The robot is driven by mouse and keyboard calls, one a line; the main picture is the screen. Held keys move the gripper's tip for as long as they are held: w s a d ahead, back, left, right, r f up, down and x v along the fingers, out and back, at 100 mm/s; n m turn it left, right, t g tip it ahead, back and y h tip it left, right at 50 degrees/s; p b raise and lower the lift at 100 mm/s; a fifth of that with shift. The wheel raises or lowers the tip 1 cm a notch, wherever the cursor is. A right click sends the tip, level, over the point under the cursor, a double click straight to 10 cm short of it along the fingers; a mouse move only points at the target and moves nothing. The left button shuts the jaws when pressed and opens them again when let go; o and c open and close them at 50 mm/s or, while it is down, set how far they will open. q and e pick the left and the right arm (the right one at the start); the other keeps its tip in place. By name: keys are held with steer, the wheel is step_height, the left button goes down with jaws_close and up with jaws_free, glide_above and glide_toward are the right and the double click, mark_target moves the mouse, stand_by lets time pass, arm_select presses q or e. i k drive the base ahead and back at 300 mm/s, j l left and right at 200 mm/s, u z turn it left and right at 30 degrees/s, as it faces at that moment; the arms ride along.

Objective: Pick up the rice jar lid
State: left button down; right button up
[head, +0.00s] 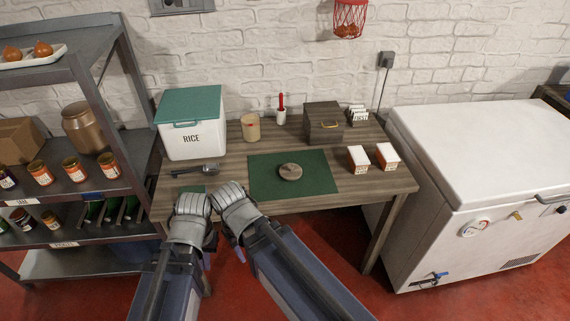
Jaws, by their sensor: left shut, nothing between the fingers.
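A round brown-grey lid (290,171) lies flat on a dark green mat (262,185) at the middle of the table. A small beige jar (250,130) stands upright behind the mat; its contents are not clear. A white bin (195,140) marked RICE stands at the table's back left, with a green cover (190,104) on top. My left gripper (194,193) is shut and empty at the table's front left edge, apart from the lid. My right gripper (229,190) is close beside it, left of the mat; its fingers are too unclear to tell open or shut.
A dark scoop (200,170) lies before the bin. A dark box (323,122) and two small cartons (358,160) stand on the table's right part. Shelves (90,85) with jars are at left; a white chest freezer (480,150) is at right.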

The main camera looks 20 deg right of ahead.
mark_target(290, 171)
steer(key=i+j+z, duration=0.5)
steer(key=j+z, duration=0.25)
steer(key=j, duration=0.2)
steer(key=i+j+z, duration=0.15)
steer(key=j+z, duration=0.15)
steer(key=j, duration=0.1)
